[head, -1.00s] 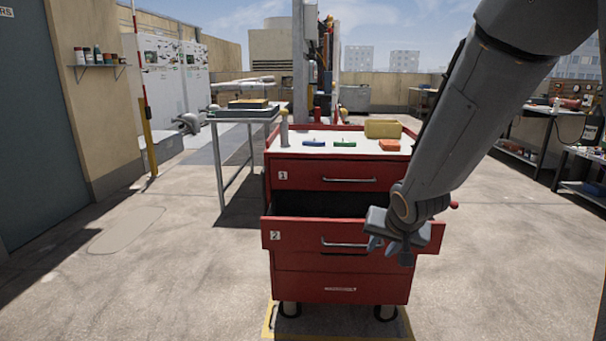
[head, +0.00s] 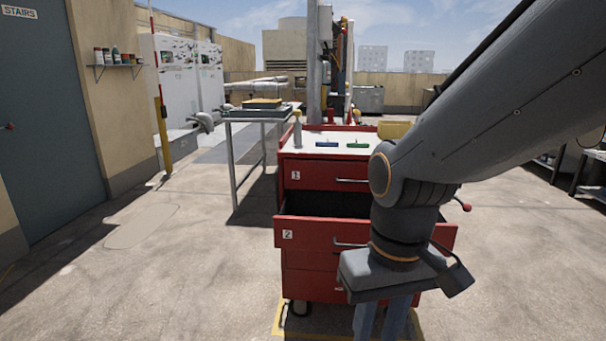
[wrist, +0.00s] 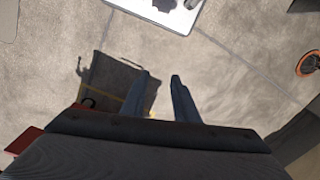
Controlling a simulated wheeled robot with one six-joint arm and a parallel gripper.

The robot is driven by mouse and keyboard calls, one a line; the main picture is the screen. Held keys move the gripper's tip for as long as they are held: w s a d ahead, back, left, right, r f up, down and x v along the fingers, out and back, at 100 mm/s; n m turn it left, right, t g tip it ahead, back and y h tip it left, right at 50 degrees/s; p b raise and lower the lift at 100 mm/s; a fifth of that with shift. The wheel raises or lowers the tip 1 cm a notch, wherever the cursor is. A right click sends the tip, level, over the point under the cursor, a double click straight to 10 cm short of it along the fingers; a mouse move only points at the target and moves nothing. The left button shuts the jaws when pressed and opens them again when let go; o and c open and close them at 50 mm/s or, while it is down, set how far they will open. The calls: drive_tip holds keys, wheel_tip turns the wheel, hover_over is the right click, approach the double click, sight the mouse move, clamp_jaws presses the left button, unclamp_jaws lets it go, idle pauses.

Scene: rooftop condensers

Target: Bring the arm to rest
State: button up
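My arm reaches in from the right of the head view, bent down at the wrist. My gripper (head: 381,318) hangs in front of the red tool cabinet (head: 310,258), fingers pointing down. In the wrist view the two fingers of my gripper (wrist: 159,85) stand apart with nothing between them. Drawer 2 (head: 308,234) of the cabinet is pulled out, and its visible inside is dark. Drawer 1 (head: 318,175) above it is shut. My arm hides the cabinet's right part.
A blue item (head: 327,144) and a green item (head: 357,144) lie on the cabinet top, with a yellow bin (head: 394,130) partly hidden behind my arm. A side table (head: 240,116) stands behind left. The floor at left is clear.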

drive_tip(key=d+r+m+p, duration=0.3)
drive_tip(key=d+r+p, duration=0.5)
drive_tip(key=p, duration=0.8)
drive_tip(key=shift+d+r+h, duration=0.3)
drive_tip(key=shift+d+r, duration=0.05)
drive_tip(key=shift+r, duration=0.25)
